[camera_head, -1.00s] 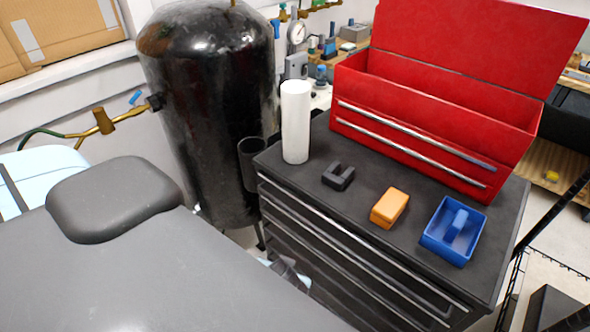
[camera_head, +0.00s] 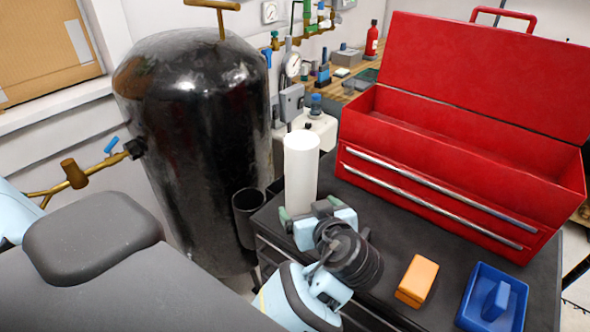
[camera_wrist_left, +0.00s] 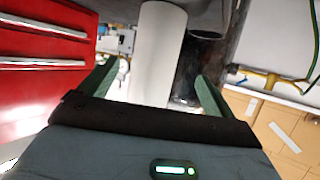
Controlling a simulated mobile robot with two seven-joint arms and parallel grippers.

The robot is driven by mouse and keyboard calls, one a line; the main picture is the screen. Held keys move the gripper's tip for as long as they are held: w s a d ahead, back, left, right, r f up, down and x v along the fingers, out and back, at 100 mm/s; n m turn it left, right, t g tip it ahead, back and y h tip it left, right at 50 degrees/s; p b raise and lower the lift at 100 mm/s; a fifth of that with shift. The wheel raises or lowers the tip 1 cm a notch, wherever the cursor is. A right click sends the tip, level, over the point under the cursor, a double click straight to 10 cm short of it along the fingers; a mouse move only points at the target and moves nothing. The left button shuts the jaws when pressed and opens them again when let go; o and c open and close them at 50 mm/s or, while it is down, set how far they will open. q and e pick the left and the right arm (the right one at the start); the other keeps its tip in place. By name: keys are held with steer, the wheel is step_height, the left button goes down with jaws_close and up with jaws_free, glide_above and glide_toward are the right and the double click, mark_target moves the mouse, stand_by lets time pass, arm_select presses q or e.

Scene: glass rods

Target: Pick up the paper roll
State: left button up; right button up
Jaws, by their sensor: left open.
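The white paper roll (camera_head: 300,172) stands upright on the dark top of the cabinet, near its back left corner. My left gripper (camera_head: 318,218) is open at the roll's lower part, on the near side. In the left wrist view the roll (camera_wrist_left: 158,55) shows between the two green fingers (camera_wrist_left: 155,85), with a gap on each side. I cannot tell how deep it sits between them. The roll's base is hidden behind the gripper in the head view. My right gripper is not in view.
A red toolbox (camera_head: 450,130) stands open behind and right of the roll. An orange block (camera_head: 417,281) and a blue tray (camera_head: 515,300) lie at the front right. A black tank (camera_head: 200,140) stands left of the cabinet, with a dark cup (camera_head: 247,215) between.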

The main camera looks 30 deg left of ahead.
mark_target(302, 195)
arm_select(q)
steer(key=shift+r, duration=0.15)
steer(key=shift+w+a+f, duration=0.2)
steer(key=shift+w+a, duration=0.1)
steer(key=shift+a, duration=0.05)
steer(key=shift+w+a+f, duration=0.3)
steer(key=shift+w+a, duration=0.1)
steer(key=shift+a, duration=0.1)
steer(key=shift+w+a, duration=0.2)
steer(key=x, duration=0.4)
steer(key=shift+w+a+f+p, duration=0.1)
steer(key=shift+w+f+p, duration=0.05)
steer(key=shift+w+p, duration=0.25)
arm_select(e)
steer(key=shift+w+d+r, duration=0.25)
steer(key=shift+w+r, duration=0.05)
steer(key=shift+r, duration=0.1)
arm_select(q)
steer(key=shift+c, duration=0.3)
